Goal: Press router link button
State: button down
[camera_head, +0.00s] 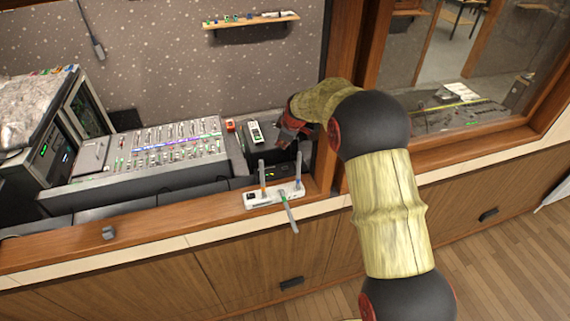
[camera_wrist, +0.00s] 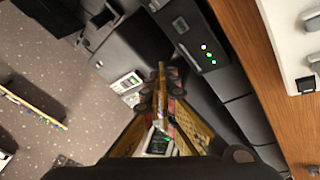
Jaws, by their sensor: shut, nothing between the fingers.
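A white router-like box (camera_head: 262,198) with several grey antennas lies on the wooden ledge. Dark marks show at its left end; I cannot tell which is the link button. Part of what looks like this box (camera_wrist: 296,45) shows at the right edge of the wrist view, with a dark square near its end. My gripper (camera_head: 284,141) is shut and empty, beyond the box and above the recessed desk. In the wrist view my gripper (camera_wrist: 161,68) points toward the dark equipment, with the white box off to its right.
A black unit (camera_wrist: 196,42) with lit dots sits in the recess, below the gripper in the head view. A handheld device (camera_head: 255,132) and a red item (camera_head: 230,125) lie nearby. The mixing console (camera_head: 150,150) is left; a wooden post (camera_head: 325,155) stands close right.

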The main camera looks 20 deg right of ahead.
jog(key=shift+w+f, duration=0.3)
jog(key=shift+f, duration=0.05)
jog(key=b, duration=0.4)
send_over(282, 167)
notch_tip(282, 167, down, 8)
jog(key=shift+f, duration=0.4)
jog(key=shift+f+b, duration=0.75)
jog(key=shift+b, duration=0.8)
dwell(1.6)
jog(key=shift+r, duration=0.8)
jog(key=shift+r+p, duration=0.7)
jog(key=shift+r, duration=1.8)
